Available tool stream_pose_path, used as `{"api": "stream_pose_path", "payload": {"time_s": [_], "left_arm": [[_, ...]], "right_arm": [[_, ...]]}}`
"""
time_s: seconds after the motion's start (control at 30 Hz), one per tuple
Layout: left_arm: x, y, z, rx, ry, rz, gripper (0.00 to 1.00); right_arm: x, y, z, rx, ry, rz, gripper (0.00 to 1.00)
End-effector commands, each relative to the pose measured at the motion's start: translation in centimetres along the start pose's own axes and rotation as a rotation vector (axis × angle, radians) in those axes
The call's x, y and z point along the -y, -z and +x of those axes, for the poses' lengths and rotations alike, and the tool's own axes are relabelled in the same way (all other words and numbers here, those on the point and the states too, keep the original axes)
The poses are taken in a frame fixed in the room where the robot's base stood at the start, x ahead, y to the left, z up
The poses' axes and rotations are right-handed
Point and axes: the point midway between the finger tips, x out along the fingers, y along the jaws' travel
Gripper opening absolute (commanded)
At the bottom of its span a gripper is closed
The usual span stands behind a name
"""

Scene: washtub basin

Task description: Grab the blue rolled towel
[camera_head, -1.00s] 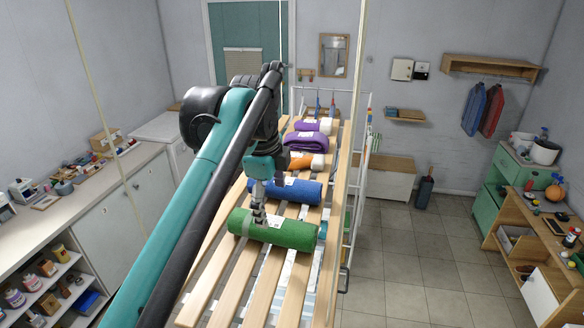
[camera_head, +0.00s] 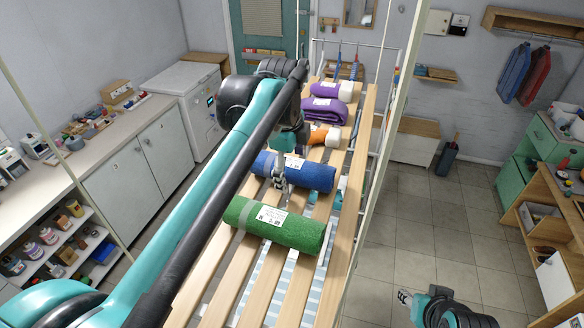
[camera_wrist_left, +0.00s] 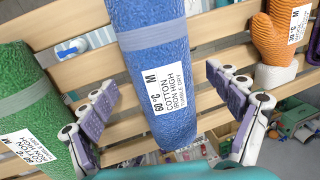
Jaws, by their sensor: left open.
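In the left wrist view the blue towel (camera_wrist_left: 150,50) runs lengthwise, with a pale blue band and a white label. In the left wrist view the left gripper (camera_wrist_left: 161,82) has one finger on each side of the towel; contact cannot be told. My right gripper (camera_head: 404,298) shows small at the bottom edge, away from the rack; its jaw state is unclear.
The green rolled towel (camera_head: 300,233) lies close on the near side, beside one finger. A pale vertical post (camera_head: 388,150) stands right of the rack.

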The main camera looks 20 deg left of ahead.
Motion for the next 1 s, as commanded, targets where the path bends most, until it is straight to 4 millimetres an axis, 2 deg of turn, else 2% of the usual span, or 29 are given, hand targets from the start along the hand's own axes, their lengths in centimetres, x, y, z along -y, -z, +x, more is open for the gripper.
{"api": "stream_pose_path", "payload": {"time_s": [0.1,0.33,0.37,0.5,0.57,0.6,1.0], "left_arm": [[-0.01,0.03,1.08,0.000,0.000,0.000,0.90],[-0.02,0.03,1.32,0.000,0.000,0.001,0.90],[-0.02,0.03,1.32,0.000,0.000,0.001,0.87],[-0.01,0.03,1.31,0.000,0.000,0.001,0.50],[-0.02,0.03,1.30,0.000,0.000,0.001,0.34],[-0.02,0.03,1.30,0.000,0.000,0.001,0.31],[0.12,0.03,0.77,0.000,0.000,0.001,0.31]], "right_arm": [[0.00,0.12,-0.17,0.000,0.000,0.000,0.40],[0.00,0.09,-0.14,0.000,0.000,0.000,0.40],[0.00,0.09,-0.14,0.000,0.000,0.000,0.40],[0.00,0.09,-0.14,0.000,0.000,0.000,0.40],[0.00,0.09,-0.14,0.000,0.000,0.000,0.40],[0.00,0.10,-0.14,0.000,0.000,0.000,0.40],[0.00,0.00,0.00,0.000,0.000,0.000,0.40]]}}
